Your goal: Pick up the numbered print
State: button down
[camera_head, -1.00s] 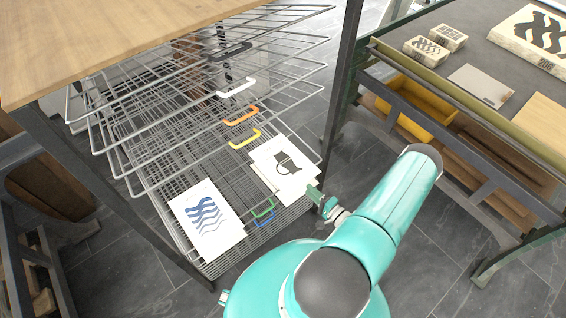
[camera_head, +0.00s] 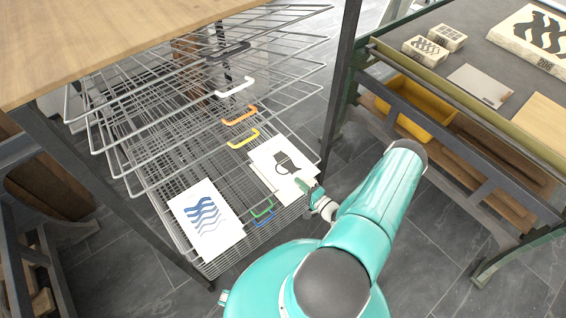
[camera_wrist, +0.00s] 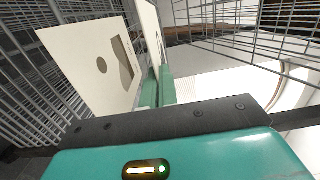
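One print (camera_head: 206,219) has blue wavy bands and lies at the front left. The other print (camera_head: 283,168) has a dark jug shape and lies to its right; it also shows at the left of the wrist view (camera_wrist: 82,68). I cannot make out a number on either. My gripper (camera_head: 303,184) is at the right edge of the jug print. In the wrist view its two green fingers (camera_wrist: 158,88) stand a small gap apart. A narrow white sheet edge shows just beyond them; I cannot tell whether it lies between them.
The wire rack (camera_head: 150,165) has several stacked shelves with coloured handles, including yellow (camera_head: 244,138), green (camera_head: 263,209) and blue (camera_head: 266,218). A wooden top (camera_head: 110,40) overhangs it. A workbench (camera_head: 490,65) with printing blocks stands at the right.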

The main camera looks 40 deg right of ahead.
jog(key=shift+r, duration=0.15)
jog(key=shift+r, duration=0.25)
notch_tip(320, 180, up, 2)
jog(key=shift+r, duration=0.1)
jog(key=s+d+r, duration=0.1)
jog(key=s+r, duration=0.9)
jog(key=s, duration=0.4)
jog(key=shift+d, duration=0.35)
